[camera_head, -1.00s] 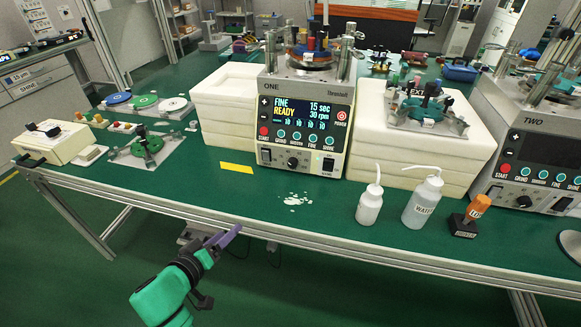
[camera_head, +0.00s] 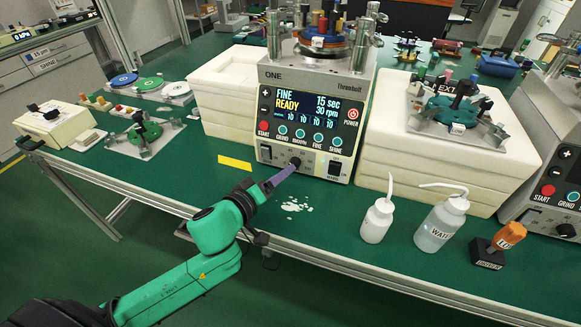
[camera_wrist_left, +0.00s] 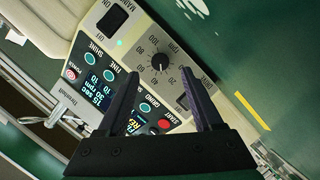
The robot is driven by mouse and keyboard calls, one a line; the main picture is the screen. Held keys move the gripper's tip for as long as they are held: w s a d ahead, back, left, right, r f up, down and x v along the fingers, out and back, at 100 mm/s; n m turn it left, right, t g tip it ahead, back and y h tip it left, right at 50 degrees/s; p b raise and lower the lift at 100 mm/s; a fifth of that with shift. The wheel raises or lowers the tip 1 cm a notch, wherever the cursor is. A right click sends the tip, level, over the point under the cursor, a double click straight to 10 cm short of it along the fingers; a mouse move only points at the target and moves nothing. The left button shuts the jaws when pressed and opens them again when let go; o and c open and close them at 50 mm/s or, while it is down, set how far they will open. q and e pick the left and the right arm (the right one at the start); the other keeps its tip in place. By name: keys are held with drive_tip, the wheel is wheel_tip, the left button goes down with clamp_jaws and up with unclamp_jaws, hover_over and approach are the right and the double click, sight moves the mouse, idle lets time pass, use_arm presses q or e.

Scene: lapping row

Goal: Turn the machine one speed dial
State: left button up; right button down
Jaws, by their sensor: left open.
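Machine ONE (camera_head: 350,82) stands on the green table, its lit screen reading FINE, READY, 15 sec and 30 rpm. Its black speed dial (camera_head: 295,163) sits low on the front panel between two dark switches. In the left wrist view the dial (camera_wrist_left: 160,62) shows inside a printed number scale marked rpm. My left gripper (camera_head: 284,176) reaches up to the panel with its purple fingers close in front of the dial. In the wrist view the left gripper's fingers (camera_wrist_left: 164,92) are apart and nothing is between their tips. I cannot tell whether they touch the panel. My right gripper is not in view.
A squeeze bottle (camera_head: 377,222) and a WATER bottle (camera_head: 441,224) stand right of the machine, near an orange-topped block (camera_head: 508,236). White stacked slabs (camera_head: 405,178) flank the machine. A white spill (camera_head: 297,206) and a yellow strip (camera_head: 235,163) lie in front.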

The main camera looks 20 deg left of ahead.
sight(295, 163)
use_arm(q)
drive_tip(key=x, duration=0.4)
drive_tip(key=shift+w+d, duration=0.1)
drive_tip(key=shift+w, duration=0.25)
drive_tip(key=shift+w+d+f, duration=0.15)
drive_tip(key=shift+w+f, duration=0.05)
drive_tip(key=shift+w, duration=0.15)
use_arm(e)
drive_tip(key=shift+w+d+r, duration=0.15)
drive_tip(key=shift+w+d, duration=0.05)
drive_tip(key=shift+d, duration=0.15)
use_arm(q)
drive_tip(key=shift+s, duration=0.1)
clamp_jaws()
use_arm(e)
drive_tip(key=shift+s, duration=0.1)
use_arm(q)
drive_tip(key=shift+r, duration=0.1)
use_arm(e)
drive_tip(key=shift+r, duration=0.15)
